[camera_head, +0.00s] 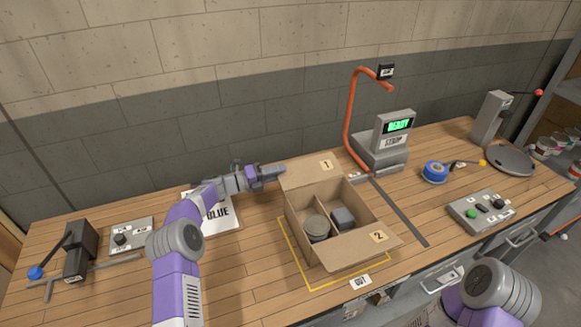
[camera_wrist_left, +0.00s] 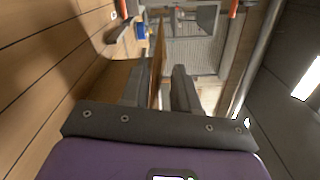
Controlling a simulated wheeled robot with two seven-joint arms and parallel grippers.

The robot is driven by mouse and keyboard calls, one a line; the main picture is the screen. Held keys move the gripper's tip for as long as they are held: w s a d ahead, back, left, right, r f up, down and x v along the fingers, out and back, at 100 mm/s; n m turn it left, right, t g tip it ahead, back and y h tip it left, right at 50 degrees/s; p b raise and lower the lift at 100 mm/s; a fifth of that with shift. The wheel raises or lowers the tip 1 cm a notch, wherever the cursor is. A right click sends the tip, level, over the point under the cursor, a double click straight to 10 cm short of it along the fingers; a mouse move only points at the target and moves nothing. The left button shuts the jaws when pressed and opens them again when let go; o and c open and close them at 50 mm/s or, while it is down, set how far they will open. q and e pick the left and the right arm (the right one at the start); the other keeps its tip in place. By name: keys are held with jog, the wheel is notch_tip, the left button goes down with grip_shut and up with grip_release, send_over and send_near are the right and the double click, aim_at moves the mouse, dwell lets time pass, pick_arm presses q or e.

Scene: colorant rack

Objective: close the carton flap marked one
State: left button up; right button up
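The open cardboard carton (camera_head: 293,220) stands on the wooden bench. The flap marked one (camera_head: 306,170) rises from its back side, unfolded. The flap marked two (camera_head: 350,252) is folded outward at the front. My left gripper (camera_head: 280,172) is at the left edge of flap one. In the left wrist view, its two fingers (camera_wrist_left: 162,88) are apart, with a thin brown panel (camera_wrist_left: 157,65), seemingly flap one, reaching between them and a gap at the right finger. My right gripper is out of view; only part of that arm shows at bottom right.
A scale with a green display (camera_head: 398,126) and an orange curved post (camera_head: 350,110) stand behind right. A button box (camera_head: 481,210) sits at right.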

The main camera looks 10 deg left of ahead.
aim_at(289, 168)
pick_arm(q)
jog(key=shift+x, duration=2.2)
jog(key=shift+w, duration=0.1)
grip_shut()
jog(key=shift+a, duration=0.1)
